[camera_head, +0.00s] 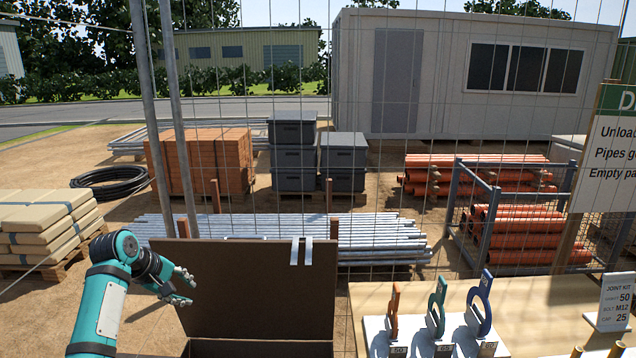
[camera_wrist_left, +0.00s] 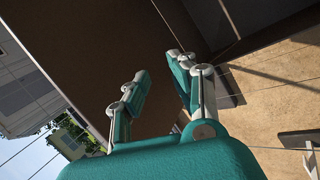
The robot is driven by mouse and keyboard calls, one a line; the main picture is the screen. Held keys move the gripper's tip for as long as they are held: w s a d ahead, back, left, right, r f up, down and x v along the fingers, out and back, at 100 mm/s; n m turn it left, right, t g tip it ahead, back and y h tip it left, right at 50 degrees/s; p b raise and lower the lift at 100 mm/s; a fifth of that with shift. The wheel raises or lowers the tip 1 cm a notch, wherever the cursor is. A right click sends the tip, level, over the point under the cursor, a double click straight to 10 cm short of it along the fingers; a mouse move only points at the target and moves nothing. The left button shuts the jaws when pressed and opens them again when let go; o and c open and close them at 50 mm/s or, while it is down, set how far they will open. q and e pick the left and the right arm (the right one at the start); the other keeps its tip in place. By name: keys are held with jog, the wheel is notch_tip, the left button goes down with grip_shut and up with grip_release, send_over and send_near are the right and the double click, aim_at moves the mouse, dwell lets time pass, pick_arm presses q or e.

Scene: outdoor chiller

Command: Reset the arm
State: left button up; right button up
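My left arm comes in from the lower left in the head view, teal and dark grey. Its gripper (camera_head: 181,286) is held in front of the left part of an upright brown panel (camera_head: 262,290). In the left wrist view my left gripper (camera_wrist_left: 160,68) has its two fingers apart, with nothing between them. The brown panel (camera_wrist_left: 95,45) fills much of that view beyond the fingers. My right gripper shows in neither view.
A wooden bench (camera_head: 545,295) stands at the lower right. On it, orange, teal and blue ring-shaped pieces (camera_head: 480,305) stand on white stands, beside a "JOINT KIT" card (camera_head: 614,300). A wire fence with posts (camera_head: 165,110) stands behind; pipes and crates lie beyond it.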

pick_arm(q)
jog(key=s+d+f+m+g+y, duration=0.1)
jog(key=s+d+f+m, duration=0.25)
jog(key=s+f, duration=0.55)
jog(key=s+d+f+m+g+y, duration=0.15)
jog(key=s+f+m, duration=0.25)
jog(key=s+f, duration=0.55)
jog(key=s+d+m, duration=0.3)
jog(key=s+m, duration=0.1)
jog(key=s, duration=0.9)
jog(key=s+d+m, duration=0.2)
jog(key=s+m, duration=0.2)
jog(key=s, duration=0.9)
notch_tip(320, 180, down, 29)
jog(key=s+g+b, duration=0.1)
jog(key=g+b, duration=0.1)
jog(key=b, duration=0.2)
jog(key=s+a+f+b, duration=0.2)
jog(key=s+f+b, duration=0.2)
jog(key=s+f, duration=1.3)
notch_tip(320, 180, down, 4)
jog(key=shift+s+a+f+g+y, duration=0.1)
jog(key=shift+s+a+g+y, duration=0.05)
jog(key=shift+a+g+y, duration=0.15)
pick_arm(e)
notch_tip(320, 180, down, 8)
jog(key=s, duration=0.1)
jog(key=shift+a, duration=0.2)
